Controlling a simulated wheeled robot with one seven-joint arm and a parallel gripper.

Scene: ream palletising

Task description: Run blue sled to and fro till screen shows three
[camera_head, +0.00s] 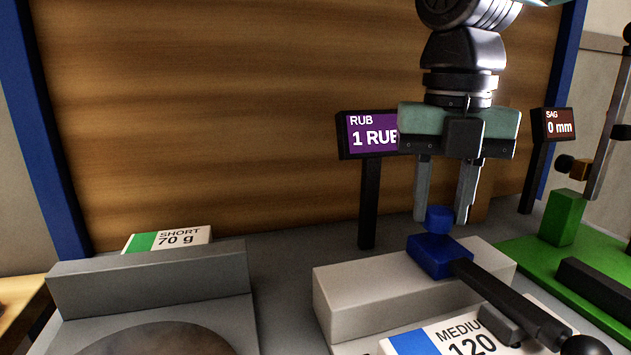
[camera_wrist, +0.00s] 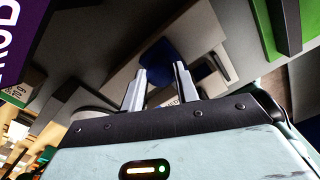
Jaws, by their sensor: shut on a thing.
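The blue sled (camera_head: 440,258) sits on top of a pale grey block (camera_head: 355,292), with a blue knob (camera_head: 438,218) standing up from it and a dark arm (camera_head: 505,300) running to the lower right. My gripper (camera_head: 443,219) points down with its two fingers on either side of the knob, shut on it. In the wrist view the blue sled (camera_wrist: 164,55) shows dark between the fingertips (camera_wrist: 160,69). The purple RUB screen (camera_head: 372,134) on a black post reads 1, its right edge hidden behind my gripper.
A label marked MEDIUM 120 (camera_head: 455,335) lies in front of the block. On the left is a grey stand (camera_head: 150,282) with a SHORT 70 g label (camera_head: 167,239). On the right, a green base (camera_head: 520,250) and a SAG screen (camera_head: 558,125) reading 0 mm. A wooden panel (camera_head: 230,100) stands behind.

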